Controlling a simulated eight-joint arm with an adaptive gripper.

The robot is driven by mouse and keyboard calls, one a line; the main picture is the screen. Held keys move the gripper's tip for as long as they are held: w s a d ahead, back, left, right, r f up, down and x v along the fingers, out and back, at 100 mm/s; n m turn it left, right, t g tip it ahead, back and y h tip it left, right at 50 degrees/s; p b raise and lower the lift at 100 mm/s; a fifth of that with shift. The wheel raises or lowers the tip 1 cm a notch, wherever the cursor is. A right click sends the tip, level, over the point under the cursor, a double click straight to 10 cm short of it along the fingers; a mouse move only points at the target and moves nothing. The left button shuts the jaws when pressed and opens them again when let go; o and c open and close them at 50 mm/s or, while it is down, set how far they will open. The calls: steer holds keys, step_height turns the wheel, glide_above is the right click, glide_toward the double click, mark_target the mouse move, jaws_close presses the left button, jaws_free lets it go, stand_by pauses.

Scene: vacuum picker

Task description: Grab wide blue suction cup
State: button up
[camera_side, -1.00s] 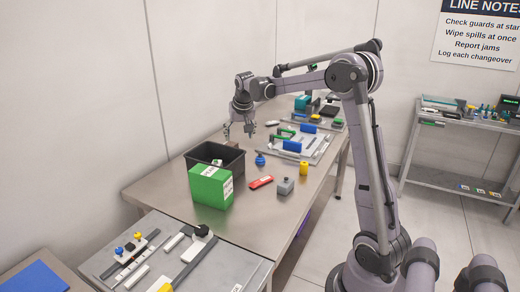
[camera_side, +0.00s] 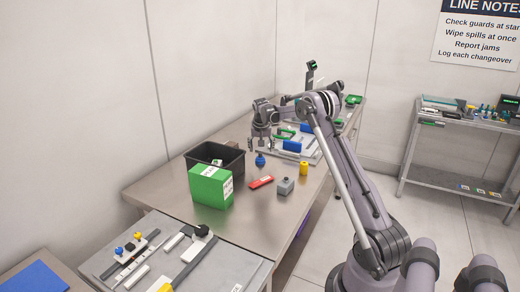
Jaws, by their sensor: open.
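A small blue piece (camera_side: 260,160), which looks like the wide blue suction cup, stands on the steel table to the right of the dark bin. My gripper (camera_side: 260,147) is open and points down just above it in the picture. The fingers appear apart from the piece, but the exact gap is hard to judge at this size. Nothing shows between the fingers.
The black bin (camera_side: 232,171) and green box (camera_side: 211,187) stand left of the blue piece. A red part (camera_side: 261,182), a grey block (camera_side: 286,186) and a yellow cylinder (camera_side: 303,168) lie nearby. A light tray (camera_side: 312,157) with blue blocks is behind.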

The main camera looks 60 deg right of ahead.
mark_target(260, 154)
steer(key=shift+a+x, duration=0.15)
steer(key=shift+x, duration=1.2)
steer(key=shift+a+x, duration=0.15)
steer(key=shift+x, duration=1.25)
steer(key=shift+w, duration=0.15)
steer(key=c, duration=0.9)
